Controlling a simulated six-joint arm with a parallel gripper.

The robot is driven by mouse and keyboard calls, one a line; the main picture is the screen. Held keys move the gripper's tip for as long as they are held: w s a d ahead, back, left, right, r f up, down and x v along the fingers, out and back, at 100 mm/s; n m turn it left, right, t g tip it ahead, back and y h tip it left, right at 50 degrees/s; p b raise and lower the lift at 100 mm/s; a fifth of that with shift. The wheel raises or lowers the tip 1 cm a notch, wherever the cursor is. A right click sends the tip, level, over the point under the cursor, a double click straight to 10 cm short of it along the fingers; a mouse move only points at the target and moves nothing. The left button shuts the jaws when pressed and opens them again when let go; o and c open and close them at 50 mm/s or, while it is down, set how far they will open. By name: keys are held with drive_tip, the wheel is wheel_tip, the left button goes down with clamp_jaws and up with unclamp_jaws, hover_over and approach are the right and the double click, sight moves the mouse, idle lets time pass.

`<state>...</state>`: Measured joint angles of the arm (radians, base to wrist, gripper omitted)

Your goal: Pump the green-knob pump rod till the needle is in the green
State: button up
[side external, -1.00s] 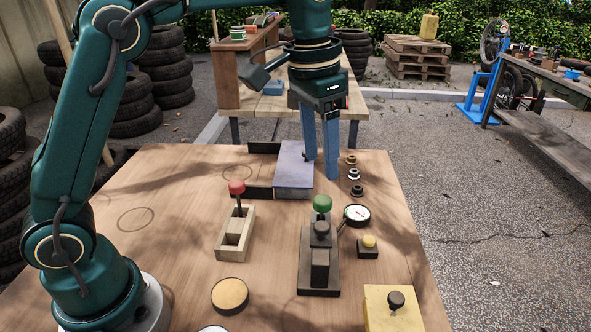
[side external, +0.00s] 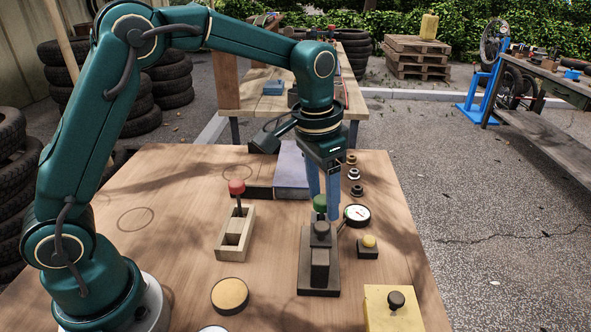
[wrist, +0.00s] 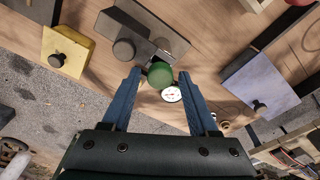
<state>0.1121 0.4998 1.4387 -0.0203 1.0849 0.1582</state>
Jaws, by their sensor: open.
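The green knob (side external: 320,203) tops the pump rod on a dark pump block (side external: 319,270) on the wooden table. My gripper (side external: 323,204) is open, pointing down, with its blue fingers at or just behind the knob in the side view. In the wrist view the green knob (wrist: 160,75) appears between the open fingertips (wrist: 163,76), with no visible grip on it. The round white gauge (side external: 357,214) stands right of the knob. It also shows in the wrist view (wrist: 171,94); its needle is too small to read against the green.
A red-knob lever (side external: 237,188) in a pale wooden frame stands to the left. A lilac box (side external: 292,172) stands behind.

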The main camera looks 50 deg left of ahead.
clamp_jaws()
drive_tip(key=shift+r, duration=2)
drive_tip(key=shift+f, duration=0.1)
drive_tip(key=shift+f, duration=1.9)
drive_tip(key=shift+r, duration=2)
drive_tip(key=shift+f, duration=2)
